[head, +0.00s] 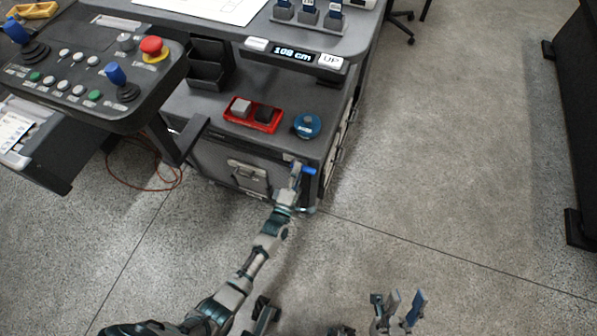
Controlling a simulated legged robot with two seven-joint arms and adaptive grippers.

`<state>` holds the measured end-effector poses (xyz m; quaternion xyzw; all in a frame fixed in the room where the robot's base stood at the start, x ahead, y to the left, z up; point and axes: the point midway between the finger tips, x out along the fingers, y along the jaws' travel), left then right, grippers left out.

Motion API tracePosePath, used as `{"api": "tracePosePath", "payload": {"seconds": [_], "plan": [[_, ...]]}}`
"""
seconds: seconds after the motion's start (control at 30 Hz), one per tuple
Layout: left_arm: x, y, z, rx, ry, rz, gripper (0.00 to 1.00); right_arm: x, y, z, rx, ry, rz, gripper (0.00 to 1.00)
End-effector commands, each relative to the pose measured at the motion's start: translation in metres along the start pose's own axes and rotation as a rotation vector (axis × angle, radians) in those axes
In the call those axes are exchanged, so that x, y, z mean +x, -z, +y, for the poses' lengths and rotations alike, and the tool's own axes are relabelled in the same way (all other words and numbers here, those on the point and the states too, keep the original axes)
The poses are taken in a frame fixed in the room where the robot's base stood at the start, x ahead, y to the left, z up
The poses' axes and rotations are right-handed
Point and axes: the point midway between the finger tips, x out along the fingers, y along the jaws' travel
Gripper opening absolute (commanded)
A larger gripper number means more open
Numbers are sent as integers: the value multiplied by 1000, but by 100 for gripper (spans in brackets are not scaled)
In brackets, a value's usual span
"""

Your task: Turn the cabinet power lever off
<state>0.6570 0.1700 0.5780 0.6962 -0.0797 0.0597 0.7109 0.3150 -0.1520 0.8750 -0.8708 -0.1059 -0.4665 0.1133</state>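The dark grey cabinet (212,158) stands under the desk, its front facing me. A small blue part, apparently the power lever (309,171), shows at the upper right corner of its front. My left gripper (296,170) reaches up to the cabinet front and is at or against the left side of the blue part. It partly hides the lever, and I cannot tell whether its fingers are closed on it. My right gripper (406,305) is low in the picture, away from the cabinet, with its fingers apart and nothing between them.
A red tray (252,124) with two blocks and a round blue item (307,125) lie on the cabinet top. A control panel (88,70) with joysticks and a red button juts out at the left. A cable (140,187) lies on the floor.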

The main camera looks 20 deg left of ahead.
Motion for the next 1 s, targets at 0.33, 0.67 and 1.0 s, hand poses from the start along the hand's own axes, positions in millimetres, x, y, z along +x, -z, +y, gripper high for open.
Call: {"api": "tracePosePath", "payload": {"seconds": [0.33,0.67,1.0], "plan": [[-20,-2,-3,1,5,-3,51,1,4,0,-1,1,7,40],[-92,0,-3,1,5,-2,51,0,3,0,-1,0,5,40],[-120,1,-2,-1,2,0,51,0,2,0,-1,0,4,40]]}}
